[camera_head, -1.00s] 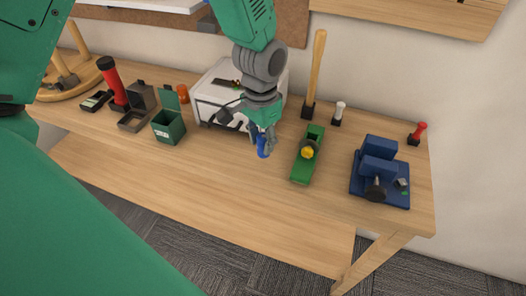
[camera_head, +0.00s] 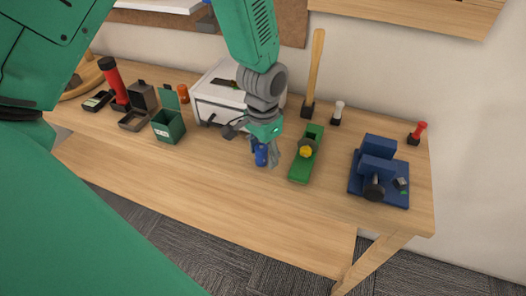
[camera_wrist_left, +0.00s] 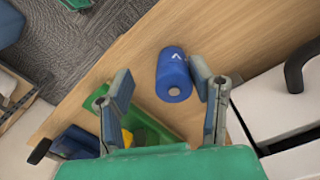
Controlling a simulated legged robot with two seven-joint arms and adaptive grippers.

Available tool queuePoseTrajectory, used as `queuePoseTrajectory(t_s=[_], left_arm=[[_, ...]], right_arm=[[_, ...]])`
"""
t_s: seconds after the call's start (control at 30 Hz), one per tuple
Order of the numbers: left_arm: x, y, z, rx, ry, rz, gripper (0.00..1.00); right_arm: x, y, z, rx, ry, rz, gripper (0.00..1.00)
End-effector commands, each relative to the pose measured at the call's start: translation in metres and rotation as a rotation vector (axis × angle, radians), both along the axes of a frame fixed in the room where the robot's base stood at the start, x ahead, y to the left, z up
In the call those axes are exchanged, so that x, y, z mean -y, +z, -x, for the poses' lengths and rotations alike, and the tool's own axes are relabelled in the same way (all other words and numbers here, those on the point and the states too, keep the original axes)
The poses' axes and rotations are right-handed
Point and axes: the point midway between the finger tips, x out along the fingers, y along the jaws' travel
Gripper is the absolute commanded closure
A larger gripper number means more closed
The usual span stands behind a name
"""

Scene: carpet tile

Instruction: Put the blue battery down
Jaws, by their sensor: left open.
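The blue battery (camera_head: 261,157) is at the front of the wooden table (camera_head: 225,190), just below my left gripper (camera_head: 265,156) in the head view. In the left wrist view the battery (camera_wrist_left: 173,78) lies between the tips of my left gripper (camera_wrist_left: 161,85), nearer the right finger. The fingers are spread apart, with a gap between the battery and the left finger. It appears to rest on the table, though its contact with the tabletop is hard to see. My right gripper is not in view.
A green block plane (camera_head: 300,170) with a yellow knob stands close to the right of the battery. A white toolbox (camera_head: 215,98) is behind. A green open box (camera_head: 168,127) is to the left, and a blue vise (camera_head: 377,172) is farther right. The table front is clear.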

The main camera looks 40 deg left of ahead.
Motion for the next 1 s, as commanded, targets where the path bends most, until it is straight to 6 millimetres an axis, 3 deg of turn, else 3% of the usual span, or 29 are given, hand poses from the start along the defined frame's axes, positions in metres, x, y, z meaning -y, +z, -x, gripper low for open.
queuePoseTrajectory(t_s=[0.17,0.6,0.77,1.0], left_arm=[[-0.003,0.019,-0.001,0.004,0.001,0.003,0.51],[-0.004,0.105,-0.002,0.003,0.001,0.003,0.51],[-0.003,0.118,-0.003,0.001,0.001,0.000,0.51],[-0.005,0.119,-0.002,-0.001,0.001,0.003,0.51]], right_arm=[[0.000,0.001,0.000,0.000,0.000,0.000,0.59],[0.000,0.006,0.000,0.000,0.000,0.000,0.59],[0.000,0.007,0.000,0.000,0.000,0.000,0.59],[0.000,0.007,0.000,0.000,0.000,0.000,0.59]])
